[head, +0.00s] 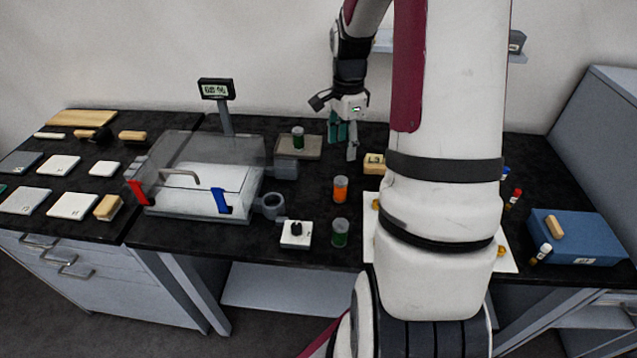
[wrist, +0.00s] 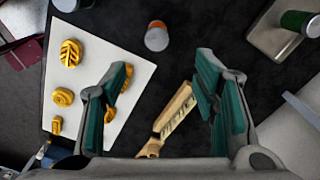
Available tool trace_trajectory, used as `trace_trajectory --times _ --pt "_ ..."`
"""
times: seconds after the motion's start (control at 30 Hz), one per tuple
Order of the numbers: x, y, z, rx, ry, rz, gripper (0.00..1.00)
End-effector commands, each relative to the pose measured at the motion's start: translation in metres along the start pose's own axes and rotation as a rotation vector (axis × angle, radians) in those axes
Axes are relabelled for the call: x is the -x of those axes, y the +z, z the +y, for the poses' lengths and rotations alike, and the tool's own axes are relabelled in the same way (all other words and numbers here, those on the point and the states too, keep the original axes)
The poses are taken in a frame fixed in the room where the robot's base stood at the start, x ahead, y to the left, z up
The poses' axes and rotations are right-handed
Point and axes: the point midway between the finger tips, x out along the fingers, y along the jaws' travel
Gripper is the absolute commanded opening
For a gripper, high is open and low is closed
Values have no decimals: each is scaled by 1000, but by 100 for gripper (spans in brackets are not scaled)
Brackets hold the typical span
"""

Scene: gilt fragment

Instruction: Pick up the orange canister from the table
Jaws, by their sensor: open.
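The orange canister (head: 340,192) stands upright on the black table in the head view, with a pale lid. In the wrist view the orange canister (wrist: 157,38) shows near the top middle, ahead of the space between the fingertips. My gripper (head: 343,148) is above the table, behind the canister in the head view, and apart from it. In the wrist view my gripper (wrist: 165,72) has its two green-padded fingers spread wide, with nothing held between them.
A green canister (head: 340,235) stands in front of the orange one; another (head: 298,140) stands on a grey plate. A tan labelled block (head: 375,163) lies near my gripper. A white sheet (wrist: 95,60) bears gold pieces. A clear-walled box (head: 200,185) stands left.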

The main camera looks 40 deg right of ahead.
Motion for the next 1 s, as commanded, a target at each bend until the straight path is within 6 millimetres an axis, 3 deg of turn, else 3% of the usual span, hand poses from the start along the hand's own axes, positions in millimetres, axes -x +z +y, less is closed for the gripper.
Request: trace_trajectory --times 0.4,0.67,1.0 --pt "-70 1 2 5 4 -1 55" --pt "-86 2 3 6 3 -1 55" --pt "-127 5 6 5 3 -1 55"
